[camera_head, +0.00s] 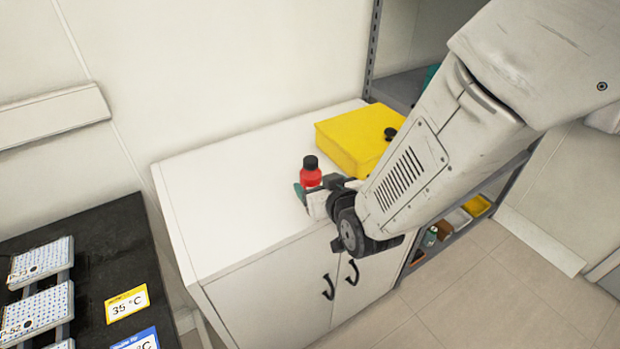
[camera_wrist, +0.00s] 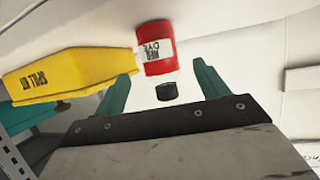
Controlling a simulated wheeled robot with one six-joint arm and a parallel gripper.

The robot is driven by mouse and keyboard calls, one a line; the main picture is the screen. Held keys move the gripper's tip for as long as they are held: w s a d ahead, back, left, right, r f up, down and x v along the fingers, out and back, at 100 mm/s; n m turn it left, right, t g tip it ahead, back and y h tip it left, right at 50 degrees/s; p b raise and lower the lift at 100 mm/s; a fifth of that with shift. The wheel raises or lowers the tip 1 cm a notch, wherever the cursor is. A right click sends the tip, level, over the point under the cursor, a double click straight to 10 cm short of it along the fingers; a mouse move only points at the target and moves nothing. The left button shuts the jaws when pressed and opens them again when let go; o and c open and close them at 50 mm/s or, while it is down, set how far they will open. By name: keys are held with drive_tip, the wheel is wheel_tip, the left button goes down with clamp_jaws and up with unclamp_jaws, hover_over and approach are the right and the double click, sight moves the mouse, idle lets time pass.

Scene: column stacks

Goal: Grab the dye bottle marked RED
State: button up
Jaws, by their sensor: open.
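The red dye bottle (camera_head: 310,176) with a black cap stands upright on the white cabinet top. In the wrist view the bottle (camera_wrist: 158,52) appears upside down, with a white label reading RED DYE and its black cap toward me. My gripper (camera_head: 308,193) is at the bottle in the head view and hides its lower part. In the wrist view my gripper (camera_wrist: 164,75) is open, with one green finger on each side of the bottle's cap end. White gaps show between the fingers and the bottle, so it is not held.
A yellow SPILL KIT box (camera_head: 355,138) stands on the cabinet top (camera_head: 225,190) behind and right of the bottle. A black bench (camera_head: 105,250) with racks and temperature signs is at left. A shelf (camera_head: 400,88) stands behind right. The cabinet top's left part is clear.

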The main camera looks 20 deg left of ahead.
sight(309, 176)
drive_tip(key=x, duration=0.7)
drive_tip(key=shift+s+f, duration=0.1)
drive_tip(key=shift+f, duration=0.05)
drive_tip(key=c, duration=1.2)
